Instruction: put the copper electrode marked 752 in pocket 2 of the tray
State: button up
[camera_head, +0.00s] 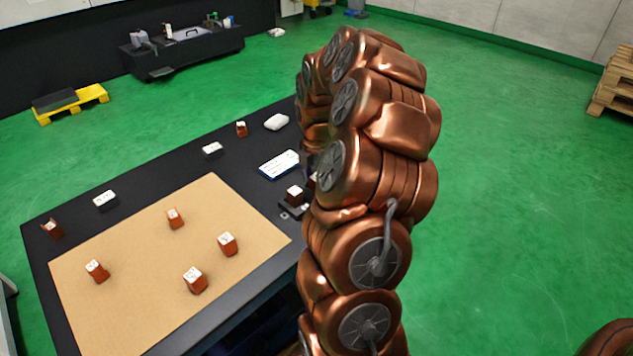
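Several copper blocks with pale marked tops stand on the table; the marks are too small to read, so I cannot tell which is 752. On the tan mat are a left block (97,271), a front block (195,281), a right block (228,244) and a back block (175,219). Others stand at the table's left corner (53,230) and far edge (241,129). One more copper block (295,194) sits on a small dark holder (291,211) beside my arm. I cannot make out a pocketed tray. My gripper is hidden behind my arm.
The tan mat (130,240) covers the near part of the black table (140,182). A blue-and-white card (279,164), a white lump (276,122) and two small white-topped pieces (105,199) (212,149) lie on the black surface. The green floor (510,180) is open to the right.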

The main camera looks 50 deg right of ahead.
aim_at(316, 177)
notch_tip(316, 177, up, 13)
jog(key=p, duration=0.3)
jog(key=shift+r+p, duration=0.15)
jog(key=shift+p, duration=0.15)
jog(key=s+a+r+m+g, duration=0.1)
jog(key=s+a+m, duration=0.2)
jog(key=a, duration=0.8)
jog(key=s+a+r+m, duration=0.1)
jog(key=s+a+m, duration=0.2)
jog(key=a, duration=0.8)
jog(key=s+a+f+m+g, duration=0.1)
jog(key=s+a+f+m, duration=0.1)
jog(key=s+a+m, duration=0.3)
jog(key=s+a+f+m+g, duration=0.1)
jog(key=s+a+m, duration=0.4)
jog(key=s, duration=0.9)
jog(key=shift+s+a+f+m+g, duration=0.2)
jog(key=shift+a+f+m+g, duration=0.2)
jog(key=shift+f+m, duration=0.35)
jog(key=shift+r, duration=0.15)
